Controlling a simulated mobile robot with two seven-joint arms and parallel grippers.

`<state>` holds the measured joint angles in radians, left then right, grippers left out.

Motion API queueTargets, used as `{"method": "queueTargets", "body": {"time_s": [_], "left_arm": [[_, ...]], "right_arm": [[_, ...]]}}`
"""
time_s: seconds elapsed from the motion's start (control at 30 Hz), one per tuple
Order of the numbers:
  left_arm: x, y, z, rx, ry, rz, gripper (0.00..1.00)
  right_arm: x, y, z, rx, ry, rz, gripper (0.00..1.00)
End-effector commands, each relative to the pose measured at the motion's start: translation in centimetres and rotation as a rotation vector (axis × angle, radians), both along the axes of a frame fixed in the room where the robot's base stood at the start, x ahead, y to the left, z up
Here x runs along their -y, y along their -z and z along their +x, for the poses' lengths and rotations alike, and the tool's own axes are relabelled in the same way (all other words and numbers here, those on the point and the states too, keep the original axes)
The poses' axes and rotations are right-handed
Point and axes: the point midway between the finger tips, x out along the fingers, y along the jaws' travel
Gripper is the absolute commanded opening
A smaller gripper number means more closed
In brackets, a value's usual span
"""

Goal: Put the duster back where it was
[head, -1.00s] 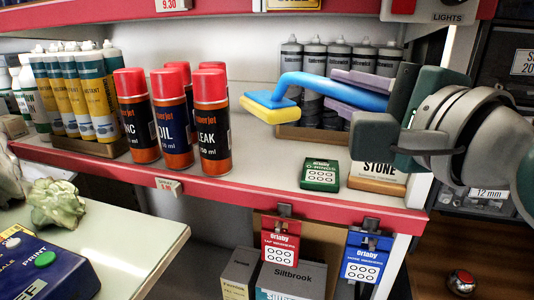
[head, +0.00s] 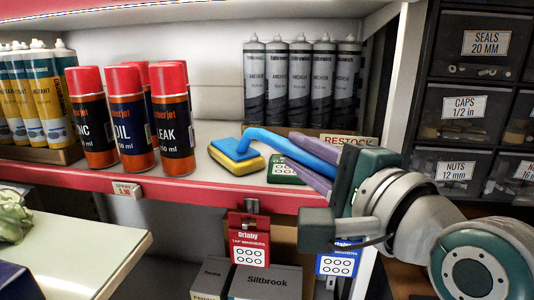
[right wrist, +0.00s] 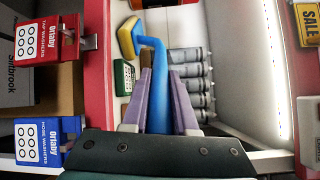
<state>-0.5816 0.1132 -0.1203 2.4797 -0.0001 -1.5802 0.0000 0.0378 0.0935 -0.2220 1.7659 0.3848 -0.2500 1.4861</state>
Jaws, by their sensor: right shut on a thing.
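The duster has a blue handle (head: 290,143) and a blue and yellow head (head: 238,155). My right gripper (head: 300,160) has its purple fingers shut on the handle. In the head view the duster's head shows low over the bare shelf (head: 195,165), right of the spray cans; I cannot tell whether it touches the shelf. In the right wrist view the handle (right wrist: 160,95) runs between the fingers (right wrist: 160,78), and the yellow and blue head (right wrist: 130,38) points away from the gripper. My left gripper is not in view.
Red-capped spray cans (head: 126,115) stand left of the duster. Grey cartridges (head: 300,85) stand in a box behind it. A green O-ring box (head: 284,170) is partly hidden by the handle and fingers. Washer packs (head: 248,240) hang below the shelf's red edge. Drawers (head: 470,118) are at right.

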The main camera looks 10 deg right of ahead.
Motion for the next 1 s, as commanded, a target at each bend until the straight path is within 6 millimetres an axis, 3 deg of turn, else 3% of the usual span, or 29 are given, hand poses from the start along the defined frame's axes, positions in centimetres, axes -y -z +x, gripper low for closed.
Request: {"method": "queueTargets", "body": {"time_s": [0.03,0.3,0.6,0.77,1.0], "left_arm": [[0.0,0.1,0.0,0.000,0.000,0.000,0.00],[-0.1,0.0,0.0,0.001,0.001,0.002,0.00],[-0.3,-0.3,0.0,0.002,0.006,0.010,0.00],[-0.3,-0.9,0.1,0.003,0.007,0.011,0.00],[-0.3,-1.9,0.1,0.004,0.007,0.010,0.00]], "right_arm": [[0.0,0.2,0.0,-0.001,0.000,0.001,0.28],[0.0,0.1,0.0,-0.001,0.000,0.000,0.56],[0.0,-0.4,0.0,0.000,0.000,-0.001,0.56],[0.7,-0.3,-2.1,-0.003,0.000,-0.001,0.56],[2.2,-0.4,-7.0,-0.005,-0.001,-0.003,0.56]]}}
